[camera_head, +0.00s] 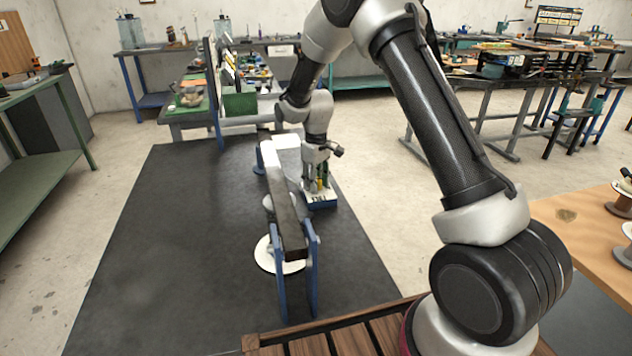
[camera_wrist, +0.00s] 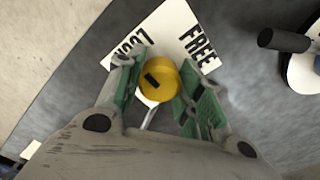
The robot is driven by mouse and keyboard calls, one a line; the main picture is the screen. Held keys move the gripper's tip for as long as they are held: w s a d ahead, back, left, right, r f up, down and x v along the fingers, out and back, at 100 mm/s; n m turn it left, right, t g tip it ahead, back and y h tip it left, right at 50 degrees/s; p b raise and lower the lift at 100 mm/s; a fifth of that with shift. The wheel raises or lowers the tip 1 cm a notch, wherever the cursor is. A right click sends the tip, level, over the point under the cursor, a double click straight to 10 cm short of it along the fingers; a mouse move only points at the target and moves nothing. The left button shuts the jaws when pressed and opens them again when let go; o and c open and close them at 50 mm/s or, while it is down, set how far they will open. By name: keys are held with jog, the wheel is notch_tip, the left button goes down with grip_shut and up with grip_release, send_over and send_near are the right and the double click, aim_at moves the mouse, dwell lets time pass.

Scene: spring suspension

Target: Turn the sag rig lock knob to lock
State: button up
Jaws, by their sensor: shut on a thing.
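The yellow lock knob (camera_wrist: 160,88) with a short black mark on top shows in the wrist view. It sits over a white label plate (camera_wrist: 160,33). The plate reads "FREE" to the upper right of the knob; lettering at its left is partly hidden by a finger. The black mark lies on the left half of the knob's face. My gripper (camera_wrist: 157,84) is shut on the knob, with one green-padded finger on each side. In the head view my gripper (camera_head: 318,172) points down at a small blue-and-white rig base (camera_head: 321,200); the knob is hard to make out there.
A long dark beam on blue supports (camera_head: 279,195) stands close to the left of my gripper on a dark mat (camera_head: 170,240). A black cylinder (camera_wrist: 283,40) is at the right of the wrist view. Workbenches line the back. The mat's left part is clear.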

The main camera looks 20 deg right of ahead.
jog(key=shift+w, duration=0.1)
jog(key=o, duration=1)
jog(key=shift+r, duration=0.15)
notch_tip(320, 180, up, 12)
